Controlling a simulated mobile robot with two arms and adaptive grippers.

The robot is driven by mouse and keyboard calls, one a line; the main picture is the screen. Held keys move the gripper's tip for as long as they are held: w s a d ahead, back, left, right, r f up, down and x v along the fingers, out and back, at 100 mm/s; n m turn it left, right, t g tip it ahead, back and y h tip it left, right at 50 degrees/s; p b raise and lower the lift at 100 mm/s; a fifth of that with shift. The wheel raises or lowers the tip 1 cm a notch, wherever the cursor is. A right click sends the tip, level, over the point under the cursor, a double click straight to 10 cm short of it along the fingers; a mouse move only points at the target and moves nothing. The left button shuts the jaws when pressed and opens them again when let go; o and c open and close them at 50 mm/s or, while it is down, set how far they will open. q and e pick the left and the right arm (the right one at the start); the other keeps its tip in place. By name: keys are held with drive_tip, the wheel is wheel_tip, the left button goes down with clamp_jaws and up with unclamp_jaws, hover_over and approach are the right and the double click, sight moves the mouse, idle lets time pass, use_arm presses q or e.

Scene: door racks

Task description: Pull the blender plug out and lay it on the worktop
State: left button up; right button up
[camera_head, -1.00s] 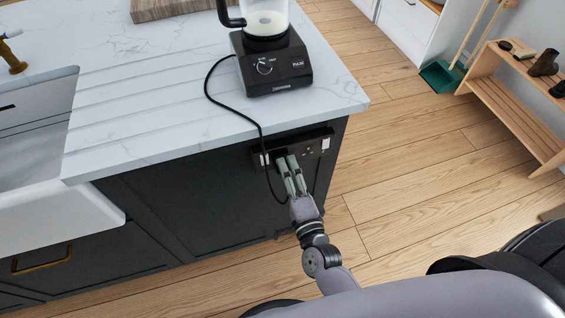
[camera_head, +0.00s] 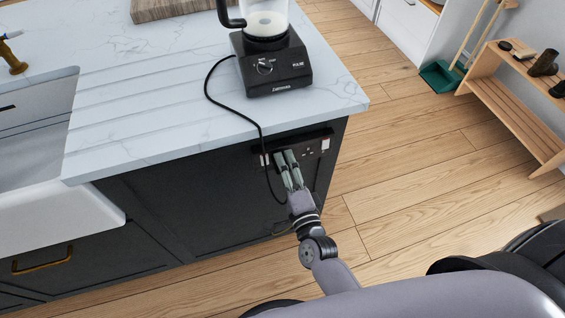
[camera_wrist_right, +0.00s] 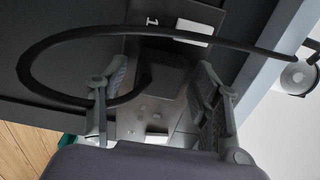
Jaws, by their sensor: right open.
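The black blender (camera_head: 274,70) stands on the marble worktop (camera_head: 150,120) near its right end. Its black cord (camera_head: 243,117) drops over the front edge to a dark socket panel (camera_head: 320,147) on the cabinet face. In the right wrist view the black plug (camera_wrist_right: 163,75) sits at the panel, and the cord (camera_wrist_right: 60,42) loops out from it to the left. My right gripper (camera_head: 285,156) is at the panel, open, with one finger on each side of the plug; gaps show beside it. In the head view the fingers hide the plug. My left gripper is not in view.
A white sink (camera_head: 60,215) is at the left, and a wooden board (camera_head: 170,8) lies at the back. Bare worktop lies left of the blender. A wooden shelf rack (camera_head: 510,110) and a green dustpan (camera_head: 440,76) stand at the right on the floor.

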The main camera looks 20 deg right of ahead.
idle(0.7)
drive_tip(key=shift+c, duration=0.5)
clamp_jaws()
idle(0.4)
drive_tip(key=s+p, duration=0.1)
drive_tip(key=s, duration=0.5)
idle(1.0)
drive_tip(key=shift+d, duration=0.1)
drive_tip(key=shift+s+p, duration=0.35)
drive_tip(key=shift+s, duration=1.15)
